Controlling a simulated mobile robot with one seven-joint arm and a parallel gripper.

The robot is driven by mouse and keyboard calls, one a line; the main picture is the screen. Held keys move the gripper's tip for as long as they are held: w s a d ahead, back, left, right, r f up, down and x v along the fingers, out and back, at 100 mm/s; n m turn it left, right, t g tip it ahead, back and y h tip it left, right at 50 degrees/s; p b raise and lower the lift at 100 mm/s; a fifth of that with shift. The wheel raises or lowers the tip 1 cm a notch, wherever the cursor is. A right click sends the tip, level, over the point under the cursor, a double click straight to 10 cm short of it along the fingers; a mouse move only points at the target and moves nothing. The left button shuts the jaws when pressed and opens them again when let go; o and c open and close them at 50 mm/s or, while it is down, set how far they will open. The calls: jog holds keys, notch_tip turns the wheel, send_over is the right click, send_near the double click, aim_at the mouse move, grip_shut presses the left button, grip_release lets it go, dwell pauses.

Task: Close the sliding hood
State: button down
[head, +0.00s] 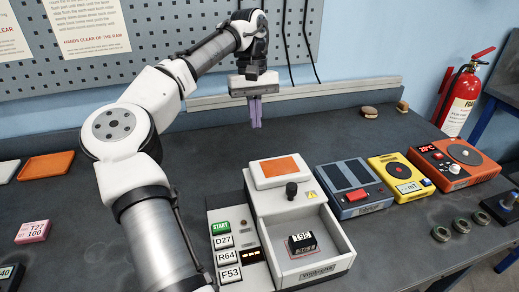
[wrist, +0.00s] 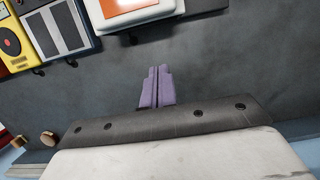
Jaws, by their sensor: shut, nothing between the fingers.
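The sliding hood (head: 262,176) is a white cover with an orange panel on top and a black knob (head: 291,190) at its front. It sits over the back of the white machine, and the front chamber (head: 335,240) is uncovered. A black block labelled T9F (head: 301,243) stands in the chamber. My gripper (head: 256,124) has purple fingers pressed together, empty, pointing down behind and above the hood, apart from it. In the wrist view the fingers (wrist: 158,72) point toward part of the hood (wrist: 113,22) at the top edge; the knob and chamber are out of view there.
Left of the chamber is a panel with a green START button (head: 221,228) and label keys. Blue (head: 355,205), yellow (head: 390,165) and orange-red (head: 425,160) devices stand to the right. A pink block (head: 33,232) lies at left. The bench behind the machine is mostly clear.

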aim_at(280, 204)
jog(key=s+d+f+p, duration=0.1)
jog(key=s+f, duration=0.4)
jog(key=shift+s+d+f+p, duration=0.15)
jog(key=shift+d+f+p, duration=0.2)
jog(key=shift+f, duration=0.05)
jog(key=s+d, duration=0.1)
jog(key=s, duration=0.2)
jog(key=s+d+p, duration=0.1)
jog(key=s, duration=0.3)
jog(key=s+d+p, duration=0.1)
jog(key=s, duration=0.3)
jog(key=shift+s+d, duration=0.25)
jog(key=shift+d, duration=0.15)
jog(key=shift+s+d, duration=0.15)
jog(key=shift+s, duration=0.4)
jog(key=shift+s+f, duration=0.1)
